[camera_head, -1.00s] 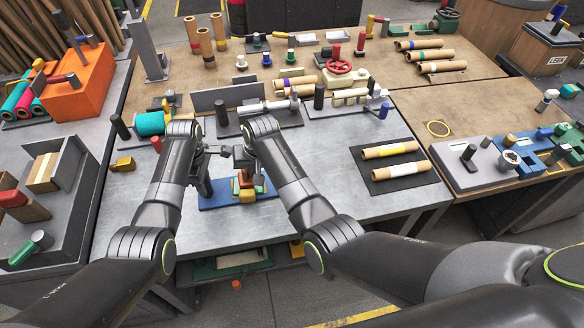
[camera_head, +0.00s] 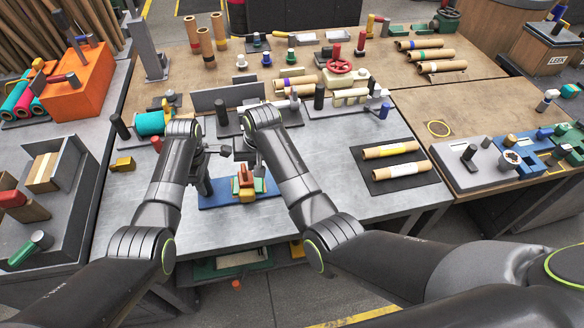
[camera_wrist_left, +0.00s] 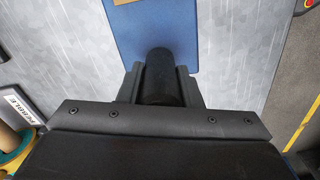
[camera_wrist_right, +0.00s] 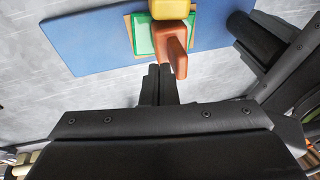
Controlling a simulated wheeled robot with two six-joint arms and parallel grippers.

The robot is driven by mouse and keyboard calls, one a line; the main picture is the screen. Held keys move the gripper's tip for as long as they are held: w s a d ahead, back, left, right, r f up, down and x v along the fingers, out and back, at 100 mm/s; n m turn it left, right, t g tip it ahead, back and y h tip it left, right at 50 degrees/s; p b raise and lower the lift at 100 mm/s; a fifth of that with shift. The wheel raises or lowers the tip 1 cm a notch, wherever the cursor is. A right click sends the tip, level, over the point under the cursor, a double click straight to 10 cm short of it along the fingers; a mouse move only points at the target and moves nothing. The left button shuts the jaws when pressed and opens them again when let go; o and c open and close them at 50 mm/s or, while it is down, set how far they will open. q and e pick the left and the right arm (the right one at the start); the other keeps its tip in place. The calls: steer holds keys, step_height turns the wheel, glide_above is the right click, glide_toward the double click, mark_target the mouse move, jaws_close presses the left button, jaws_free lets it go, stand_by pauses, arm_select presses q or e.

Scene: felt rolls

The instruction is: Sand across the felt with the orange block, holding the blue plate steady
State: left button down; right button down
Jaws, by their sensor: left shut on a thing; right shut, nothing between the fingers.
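The blue plate (camera_head: 212,198) lies flat on the grey table; it also shows in the left wrist view (camera_wrist_left: 155,32). A black post (camera_wrist_left: 160,68) stands at its left end, and my left gripper (camera_wrist_left: 160,84) is shut on it. The orange block (camera_wrist_right: 171,42) has an upright grip and sits over green felt (camera_wrist_right: 144,36) on the plate, touching or close beside a yellow piece (camera_wrist_right: 169,8). In the head view the orange block (camera_head: 246,177) is in plain sight. My right gripper (camera_wrist_right: 159,76) is shut and empty beside the orange block, apart from it as far as I can tell.
Two tan rolls on a dark mat (camera_head: 402,184) lie to the right. A teal roll (camera_head: 150,123) and a small yellow block (camera_head: 123,164) are at the left. Fixtures with a red handwheel (camera_head: 338,66) stand behind. Bare table lies right of the plate.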

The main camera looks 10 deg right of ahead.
steer(key=r, duration=0.4)
steer(key=shift+d+r, duration=0.15)
steer(key=shift+d, duration=0.1)
stand_by(0.8)
steer(key=shift+d, duration=0.1)
steer(key=shift+s+d+f+m+t+y, duration=0.1)
steer(key=shift+d+f+m+t+y, duration=0.25)
steer(key=shift+f+m, duration=1.65)
steer(key=shift+d+f+m+t+y, duration=0.2)
steer(key=shift+f+m+y, duration=0.25)
steer(key=shift+m, duration=3.1)
steer(key=shift+s+d+f+m+t+y, duration=0.15)
steer(key=shift+f+m+t+y, duration=0.25)
steer(key=shift+f+m, duration=1.55)
steer(key=shift+w+r+m, duration=0.1)
steer(key=shift+r+m, duration=0.7)
